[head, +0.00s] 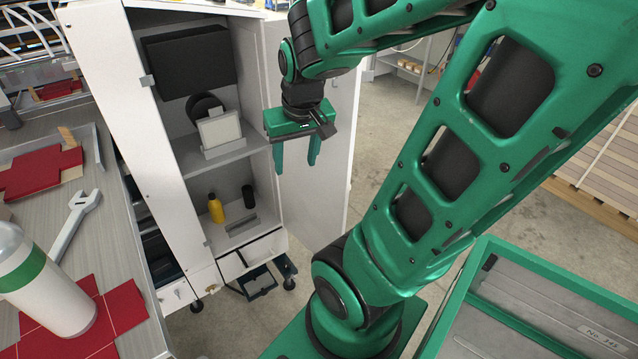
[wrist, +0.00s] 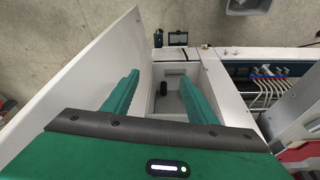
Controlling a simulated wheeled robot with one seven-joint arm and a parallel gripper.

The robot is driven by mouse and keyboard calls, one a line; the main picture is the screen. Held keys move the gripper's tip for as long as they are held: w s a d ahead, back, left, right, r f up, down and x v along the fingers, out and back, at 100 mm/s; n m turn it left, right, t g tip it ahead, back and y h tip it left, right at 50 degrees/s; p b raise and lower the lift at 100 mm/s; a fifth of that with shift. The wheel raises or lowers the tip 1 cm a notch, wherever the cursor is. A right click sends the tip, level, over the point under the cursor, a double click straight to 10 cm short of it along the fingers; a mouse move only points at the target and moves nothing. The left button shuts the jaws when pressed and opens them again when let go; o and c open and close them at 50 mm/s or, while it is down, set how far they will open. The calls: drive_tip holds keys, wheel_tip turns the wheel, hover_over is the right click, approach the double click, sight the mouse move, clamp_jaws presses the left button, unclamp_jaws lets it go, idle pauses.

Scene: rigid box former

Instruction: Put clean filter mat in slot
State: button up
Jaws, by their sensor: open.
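A pale square panel (head: 220,131), which looks like the filter mat, stands upright on the middle shelf of the open white cabinet, before a round black part. A light holder or ledge (head: 224,149) is at its lower edge; I cannot tell whether this is the slot. A narrow dark recess (head: 242,228) shows in the lower compartment floor. My gripper (head: 296,158) is open and empty, fingers pointing down, in front of and right of the panel, apart from it. In the wrist view, my gripper's fingers (wrist: 159,80) are spread, and the panel is not visible.
A yellow bottle (head: 216,208) and a black cylinder (head: 248,195) stand in the lower compartment. The open cabinet door (head: 325,150) stands right of my gripper. A workbench with a wrench (head: 75,222) and a white bottle (head: 45,285) is at left.

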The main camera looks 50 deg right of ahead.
drive_tip(key=s+a+m+g+y, duration=0.1)
drive_tip(key=s+a+g, duration=0.2)
drive_tip(key=s, duration=0.7)
drive_tip(key=shift+s+a+r+y, duration=0.2)
drive_tip(key=shift+s+r+y, duration=0.05)
drive_tip(key=shift+s+y, duration=0.15)
